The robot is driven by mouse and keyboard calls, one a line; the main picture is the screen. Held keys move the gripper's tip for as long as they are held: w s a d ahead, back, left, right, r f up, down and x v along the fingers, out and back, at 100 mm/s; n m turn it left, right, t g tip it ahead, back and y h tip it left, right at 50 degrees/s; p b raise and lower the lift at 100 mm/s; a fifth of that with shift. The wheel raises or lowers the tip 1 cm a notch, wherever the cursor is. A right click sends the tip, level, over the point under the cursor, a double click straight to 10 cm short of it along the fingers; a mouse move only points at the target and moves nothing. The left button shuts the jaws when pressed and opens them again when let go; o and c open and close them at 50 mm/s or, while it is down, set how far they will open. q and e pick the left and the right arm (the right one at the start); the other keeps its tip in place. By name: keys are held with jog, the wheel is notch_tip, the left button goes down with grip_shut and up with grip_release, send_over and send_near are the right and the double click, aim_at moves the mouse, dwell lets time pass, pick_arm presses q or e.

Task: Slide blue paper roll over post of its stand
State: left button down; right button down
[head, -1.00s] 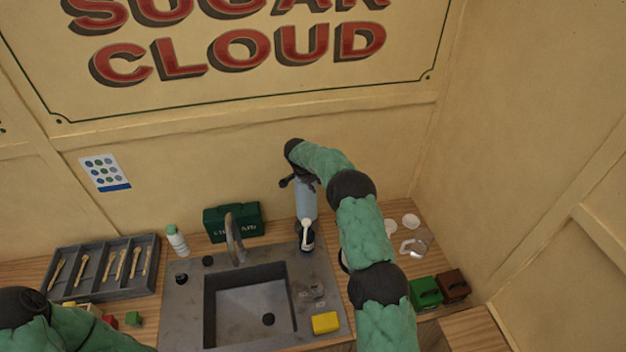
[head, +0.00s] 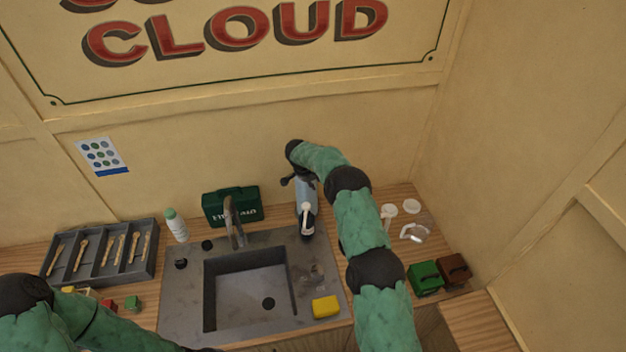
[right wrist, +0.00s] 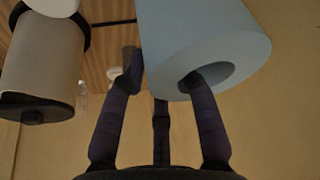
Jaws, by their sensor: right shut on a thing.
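The blue paper roll (head: 307,190) is in my right gripper (head: 298,182), above the counter behind the right part of the sink. In the right wrist view the roll (right wrist: 205,40) fills the upper right, tilted, with its open core facing the camera. My right gripper (right wrist: 160,80) is shut on its wall, one finger at the core and another outside. I cannot make out the stand's post for certain. My left arm crosses the lower left of the head view; its gripper is out of frame.
A dark bottle with a white top (head: 307,215) is just below the roll in the picture. A tap (head: 234,225), sink (head: 215,290), green box (head: 231,206) and yellow sponge (head: 325,306) are nearby. A tan roll (right wrist: 40,70) shows in the wrist view.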

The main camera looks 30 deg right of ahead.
dwell(0.3)
jog(key=c, duration=0.9)
grip_release()
jog(key=shift+d, duration=0.1)
jog(key=shift+o, duration=0.2)
jog(key=shift+f, duration=0.1)
jog(key=v, duration=1.2)
jog(key=shift+d, duration=0.1)
